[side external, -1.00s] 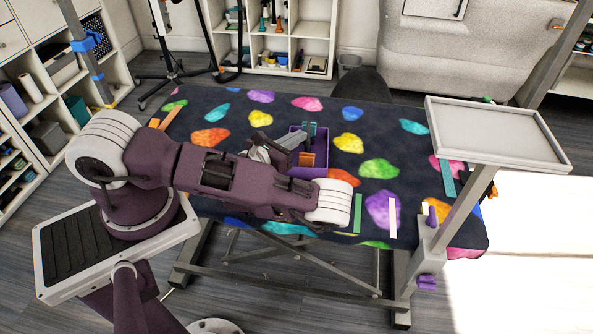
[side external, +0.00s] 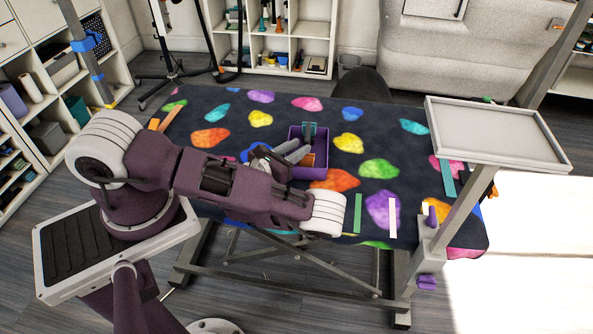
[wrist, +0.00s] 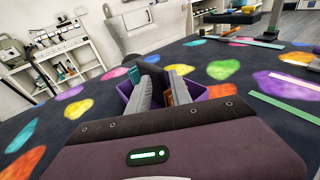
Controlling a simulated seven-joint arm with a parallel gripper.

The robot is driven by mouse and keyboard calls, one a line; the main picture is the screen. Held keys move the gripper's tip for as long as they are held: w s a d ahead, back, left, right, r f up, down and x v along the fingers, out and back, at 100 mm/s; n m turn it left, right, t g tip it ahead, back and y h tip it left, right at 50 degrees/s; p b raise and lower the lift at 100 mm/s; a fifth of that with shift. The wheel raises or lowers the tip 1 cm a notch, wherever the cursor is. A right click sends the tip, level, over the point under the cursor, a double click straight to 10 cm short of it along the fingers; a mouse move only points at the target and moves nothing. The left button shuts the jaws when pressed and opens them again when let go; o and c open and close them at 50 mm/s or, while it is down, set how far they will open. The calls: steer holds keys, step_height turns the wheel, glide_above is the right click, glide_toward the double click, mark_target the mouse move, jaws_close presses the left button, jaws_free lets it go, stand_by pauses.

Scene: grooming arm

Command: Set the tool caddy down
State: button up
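The purple tool caddy (side external: 323,165) appears to rest upright on the patterned grooming table, near its middle. A teal item (side external: 309,129) stands at its far end, and an orange item lies nearer, partly hidden by my fingers. My gripper (side external: 300,152) is at the caddy's left near side in the side view, its grey fingers overlapping the caddy. In the wrist view, the two fingers of my gripper (wrist: 165,76) are spread, with a gap between them, and the caddy (wrist: 205,92) shows behind them.
The table cover (side external: 265,105) is dark with bright blotches and has free room around the caddy. Green and white strips (side external: 393,217) lie to the right. A raised grey tray (side external: 497,130) on a post overhangs the table's right end.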

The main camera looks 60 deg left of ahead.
steer(key=f+v, duration=0.1)
steer(key=v, duration=0.7)
steer(key=s+a+r+n+g+y, duration=0.1)
steer(key=a+r+n+g+y, duration=0.15)
steer(key=r+n+y, duration=0.6)
steer(key=s+a+r+n+g+y, duration=0.1)
steer(key=a+r+n+g+y, duration=0.15)
steer(key=r+y, duration=0.6)
steer(key=s+a+r+n+g+h, duration=0.2)
steer(key=s+r+n+g+h, duration=0.45)
steer(key=s+n+g, duration=0.8)
steer(key=s+d+n+h, duration=0.5)
steer(key=d+n+h, duration=0.1)
steer(key=d+h, duration=0.2)
steer(key=w+d+r+t+h, duration=0.2)
steer(key=d+r+t+h, duration=0.1)
steer(key=d+t, duration=0.1)
steer(key=w+d+r+n+t+h, duration=0.1)
steer(key=w+d+r+t+h, duration=0.2)
steer(key=d+t, duration=0.2)
steer(key=shift+d+r+h, duration=0.35)
steer(key=shift+d+r, duration=0.05)
steer(key=shift+d, duration=0.7)
steer(key=shift+o, duration=0.2)
steer(key=shift+w+d+r+n+t, duration=0.15)
steer(key=shift+r+n+t, duration=0.1)
steer(key=shift+t, duration=0.1)
steer(key=shift+o, duration=1.2)
